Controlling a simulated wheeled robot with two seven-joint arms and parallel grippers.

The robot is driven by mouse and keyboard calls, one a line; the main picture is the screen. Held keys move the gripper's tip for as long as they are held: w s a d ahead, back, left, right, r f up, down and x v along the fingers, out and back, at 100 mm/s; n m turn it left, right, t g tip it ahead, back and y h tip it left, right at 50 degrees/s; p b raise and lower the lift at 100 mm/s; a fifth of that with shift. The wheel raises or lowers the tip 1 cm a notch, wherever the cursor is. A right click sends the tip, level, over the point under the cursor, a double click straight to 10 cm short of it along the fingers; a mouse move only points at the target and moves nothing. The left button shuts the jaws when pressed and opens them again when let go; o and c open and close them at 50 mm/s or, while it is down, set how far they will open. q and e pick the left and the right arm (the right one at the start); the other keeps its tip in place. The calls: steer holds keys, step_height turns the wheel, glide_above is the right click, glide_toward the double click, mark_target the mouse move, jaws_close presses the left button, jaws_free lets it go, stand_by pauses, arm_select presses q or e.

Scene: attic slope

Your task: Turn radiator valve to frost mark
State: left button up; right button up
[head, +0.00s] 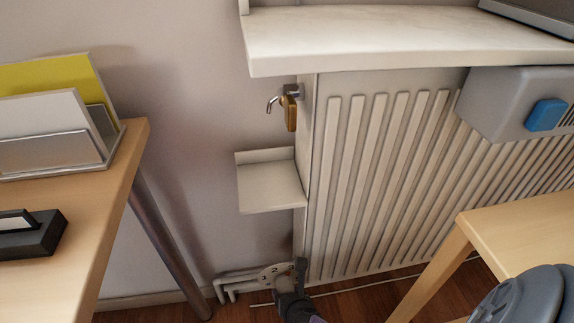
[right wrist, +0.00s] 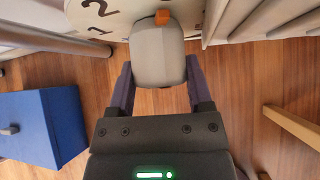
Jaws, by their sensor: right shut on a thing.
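The radiator valve sits low at the radiator's left end, near the floor. Its pale dial plate (head: 268,272) carries the numbers 1 and 2. In the right wrist view the grey valve knob (right wrist: 157,62) has an orange pointer (right wrist: 162,17) at its far edge. The dial (right wrist: 115,14) lies behind it, with its visible numerals left of the pointer. No frost mark can be made out. My right gripper (right wrist: 160,85) has one finger on each side of the knob and is shut on it. In the head view this gripper (head: 292,280) hides most of the knob. My left gripper is not in view.
The ribbed radiator (head: 380,180) stands under a white shelf (head: 400,35). A desk (head: 70,225) is at left, a wooden table (head: 520,220) at right. A blue box (right wrist: 40,125) is near the gripper.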

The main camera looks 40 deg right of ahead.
steer(key=shift+a, duration=0.1)
steer(key=shift+g+h, duration=0.3)
steer(key=shift+h, duration=0.1)
steer(key=shift+n+h, duration=0.3)
steer(key=n+g+h+b, duration=0.2)
steer(key=h, duration=0.1)
steer(key=shift+f, duration=0.15)
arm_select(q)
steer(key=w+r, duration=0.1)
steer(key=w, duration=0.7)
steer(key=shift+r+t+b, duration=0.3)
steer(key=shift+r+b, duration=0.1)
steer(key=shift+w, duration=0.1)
arm_select(e)
steer(key=o, duration=1.3)
